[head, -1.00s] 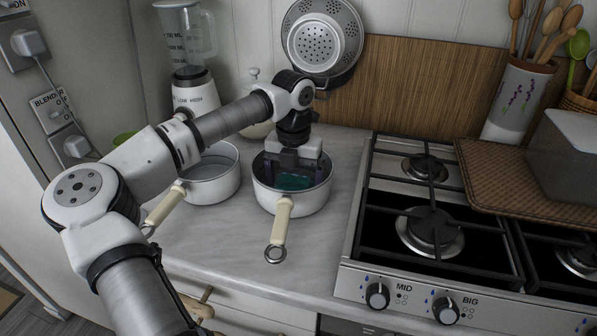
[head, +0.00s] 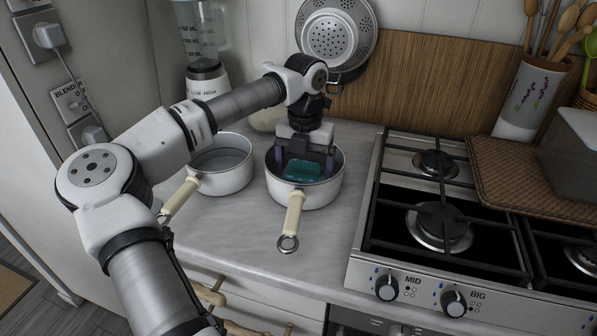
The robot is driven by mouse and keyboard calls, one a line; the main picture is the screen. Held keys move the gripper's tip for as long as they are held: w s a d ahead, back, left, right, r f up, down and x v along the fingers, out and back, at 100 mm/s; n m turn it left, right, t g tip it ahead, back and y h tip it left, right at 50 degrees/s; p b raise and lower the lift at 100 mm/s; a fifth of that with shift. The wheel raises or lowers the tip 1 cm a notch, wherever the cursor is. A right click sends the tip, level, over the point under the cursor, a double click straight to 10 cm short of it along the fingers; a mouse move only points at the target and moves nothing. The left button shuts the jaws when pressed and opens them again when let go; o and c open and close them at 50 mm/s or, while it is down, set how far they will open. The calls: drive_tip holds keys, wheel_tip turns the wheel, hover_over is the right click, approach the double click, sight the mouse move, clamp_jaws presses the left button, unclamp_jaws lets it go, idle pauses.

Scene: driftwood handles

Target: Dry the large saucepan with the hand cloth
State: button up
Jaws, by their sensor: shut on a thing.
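Two white saucepans with cream handles stand side by side on the counter. The right saucepan (head: 322,195) looks slightly bigger; its handle points toward me. The left saucepan (head: 232,181) looks empty, with its handle pointing to the lower left. My gripper (head: 304,163) points down inside the right saucepan, shut on the teal hand cloth (head: 303,172). The cloth is bunched between the fingers, low inside the pan. Whether it touches the pan's floor or wall I cannot tell. Part of the pan's interior is hidden by my gripper and the cloth.
A gas hob (head: 440,226) with black grates lies just right of the saucepans. A blender (head: 206,78) stands at the back left, and a colander (head: 336,38) hangs above my wrist. The marble counter (head: 240,235) is clear in front of the pans.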

drive_tip(key=shift+w+a+r+p, duration=0.15)
drive_tip(key=shift+r+p, duration=0.3)
drive_tip(key=shift+r, duration=0.35)
drive_tip(key=shift+r+p, duration=1.15)
drive_tip(key=shift+r, duration=0.85)
